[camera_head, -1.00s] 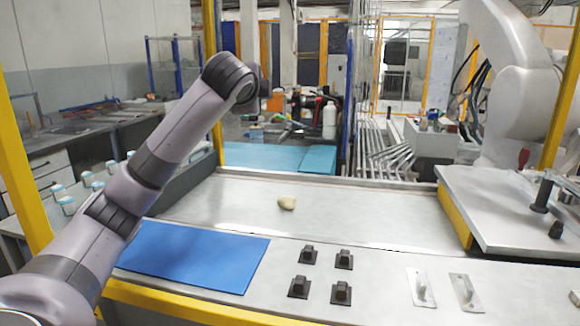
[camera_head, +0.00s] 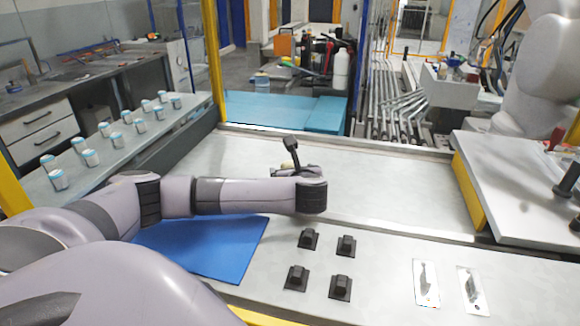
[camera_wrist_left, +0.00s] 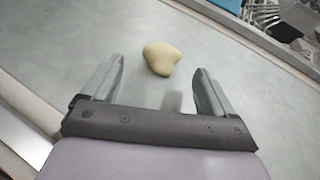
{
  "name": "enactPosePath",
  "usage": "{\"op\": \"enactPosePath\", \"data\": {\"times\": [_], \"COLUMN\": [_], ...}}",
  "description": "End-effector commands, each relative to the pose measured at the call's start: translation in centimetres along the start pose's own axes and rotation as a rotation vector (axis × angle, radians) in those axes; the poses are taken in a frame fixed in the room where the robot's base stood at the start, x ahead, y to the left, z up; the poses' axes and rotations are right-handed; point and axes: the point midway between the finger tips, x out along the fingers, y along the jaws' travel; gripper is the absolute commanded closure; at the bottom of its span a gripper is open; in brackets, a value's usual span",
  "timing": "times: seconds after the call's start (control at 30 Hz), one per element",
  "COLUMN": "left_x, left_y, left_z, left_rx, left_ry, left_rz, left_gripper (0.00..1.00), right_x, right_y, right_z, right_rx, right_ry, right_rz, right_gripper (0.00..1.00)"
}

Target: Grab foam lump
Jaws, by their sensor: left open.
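The foam lump (camera_wrist_left: 161,58) is a pale yellow, rounded, uneven piece lying on the grey table top (camera_wrist_left: 50,50) in the left wrist view. My left gripper (camera_wrist_left: 159,68) is open, with one finger on each side of the lump's near end. Gaps show between the lump and both fingers, and most of it lies beyond the fingertips. In the head view my left gripper (camera_head: 292,168) is small and mostly behind the wrist, over the table. I cannot clearly make out the lump there. My right gripper is not in view.
A blue mat (camera_head: 225,252) lies under my left arm. Several black blocks (camera_head: 308,240) and two metal plates (camera_head: 425,283) sit along the front strip. White jars (camera_head: 140,126) stand on the left bench. The table right of the gripper (camera_head: 390,190) is clear.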

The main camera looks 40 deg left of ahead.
Motion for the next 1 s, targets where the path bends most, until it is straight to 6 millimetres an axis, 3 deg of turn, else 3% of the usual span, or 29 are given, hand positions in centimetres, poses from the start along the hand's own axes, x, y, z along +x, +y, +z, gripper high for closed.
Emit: {"op": "enactPosePath", "data": {"times": [0.33, 0.67, 0.7, 0.87, 1.0], "left_x": [3.9, 4.4, 4.4, 4.4, 4.4], "left_y": [-0.2, -0.2, -0.2, -0.2, -0.2], "left_z": [0.4, 0.3, 0.3, 0.3, 0.3], "left_rx": [-0.001, -0.001, -0.001, -0.001, -0.001], "left_ry": [0.001, 0.001, 0.001, 0.001, 0.001], "left_rz": [0.001, -0.001, -0.001, -0.001, -0.001], "left_gripper": [0.13, 0.13, 0.19, 0.71, 0.72], "right_x": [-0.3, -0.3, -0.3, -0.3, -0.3], "right_y": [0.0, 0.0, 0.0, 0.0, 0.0], "right_z": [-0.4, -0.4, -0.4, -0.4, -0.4], "right_rx": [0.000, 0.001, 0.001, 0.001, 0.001], "right_ry": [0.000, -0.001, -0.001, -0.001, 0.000], "right_rz": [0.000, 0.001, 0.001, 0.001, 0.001], "right_gripper": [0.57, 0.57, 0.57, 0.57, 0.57]}}
